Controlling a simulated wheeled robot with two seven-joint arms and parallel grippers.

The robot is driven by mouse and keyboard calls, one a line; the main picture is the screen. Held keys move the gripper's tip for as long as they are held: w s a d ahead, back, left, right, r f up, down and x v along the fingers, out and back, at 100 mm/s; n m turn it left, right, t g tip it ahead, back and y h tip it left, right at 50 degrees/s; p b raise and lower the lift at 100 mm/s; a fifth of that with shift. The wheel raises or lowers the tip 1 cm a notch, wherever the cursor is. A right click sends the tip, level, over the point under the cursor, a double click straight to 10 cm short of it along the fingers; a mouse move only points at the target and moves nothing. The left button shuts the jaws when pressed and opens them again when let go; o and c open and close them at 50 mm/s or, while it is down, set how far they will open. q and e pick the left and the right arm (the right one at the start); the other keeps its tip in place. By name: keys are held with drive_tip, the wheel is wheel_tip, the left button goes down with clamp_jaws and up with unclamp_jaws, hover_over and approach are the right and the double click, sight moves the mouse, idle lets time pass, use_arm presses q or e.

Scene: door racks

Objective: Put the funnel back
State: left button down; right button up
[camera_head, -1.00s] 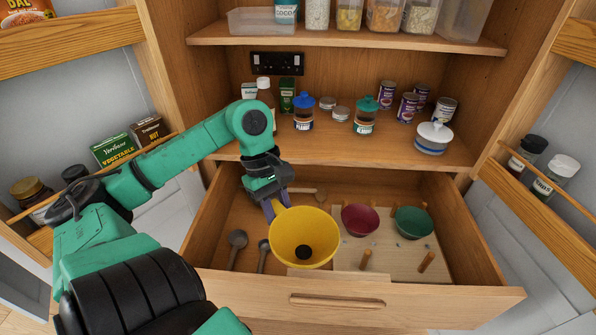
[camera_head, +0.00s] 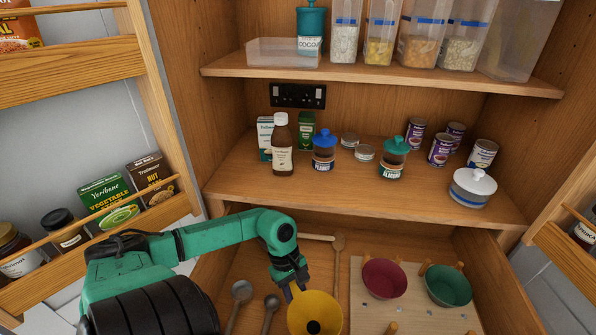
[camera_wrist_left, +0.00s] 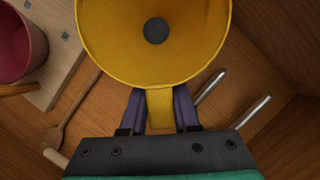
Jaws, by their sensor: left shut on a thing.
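The yellow funnel (camera_head: 314,316) is in the head view at the bottom centre, over the open drawer (camera_head: 262,250). My left gripper (camera_head: 293,291) is shut on the funnel's rim tab. The left wrist view shows the funnel (camera_wrist_left: 110,35) with its dark hole facing the camera, and the left gripper's purple fingers (camera_wrist_left: 160,108) on either side of the tab. A pegged board (camera_head: 420,310) lies in the drawer to the right of the funnel. A dark red bowl (camera_head: 384,278) and a green bowl (camera_head: 448,286) sit on it near wooden pegs. My right gripper is not in view.
Metal spoons (camera_head: 241,293) lie left of the funnel, and a wooden spoon (camera_head: 339,250) lies behind it. The shelf (camera_head: 410,205) above the drawer holds jars, cans and a lidded pot (camera_head: 472,187). Door racks (camera_head: 90,150) stand on both sides.

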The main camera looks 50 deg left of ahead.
sight(291, 284)
use_arm(q)
wheel_tip(291, 284, down, 4)
drive_tip(key=shift+f, duration=0.1)
drive_tip(key=shift+f, duration=0.1)
drive_tip(key=c, duration=0.7)
unclamp_jaws()
drive_tip(key=shift+s+d, duration=0.1)
drive_tip(key=shift+o, duration=0.2)
drive_tip(key=v, duration=1.2)
